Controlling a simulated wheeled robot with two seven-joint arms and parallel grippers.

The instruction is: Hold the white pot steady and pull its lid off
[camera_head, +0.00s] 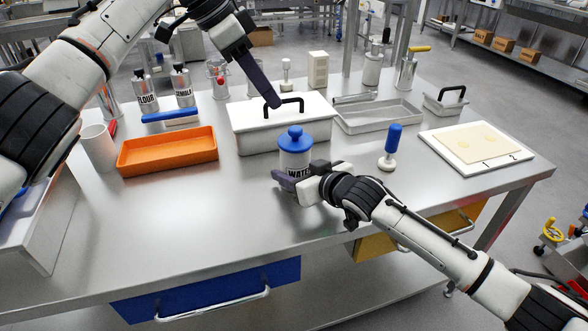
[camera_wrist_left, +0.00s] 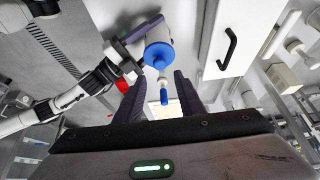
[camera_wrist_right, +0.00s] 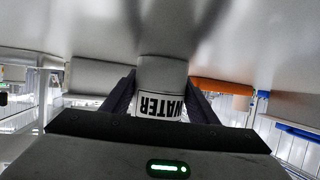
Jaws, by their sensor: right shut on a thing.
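My right gripper (camera_head: 296,178) is shut around the pot's lower body. In the right wrist view the pot (camera_wrist_right: 161,75) sits between the two fingers, its label upside down. My left gripper (camera_head: 275,104) is above and behind the pot, its fingers pointing down near the white box's handle. In the left wrist view its fingers are apart and empty, and the blue lid (camera_wrist_left: 158,56) shows beyond them.
A white lidded box (camera_head: 255,134) with a black handle stands just behind the pot. An orange tray (camera_head: 168,152) is to the left, a blue-handled stamp (camera_head: 392,146) to the right. A white board with dough (camera_head: 478,168) lies far right.

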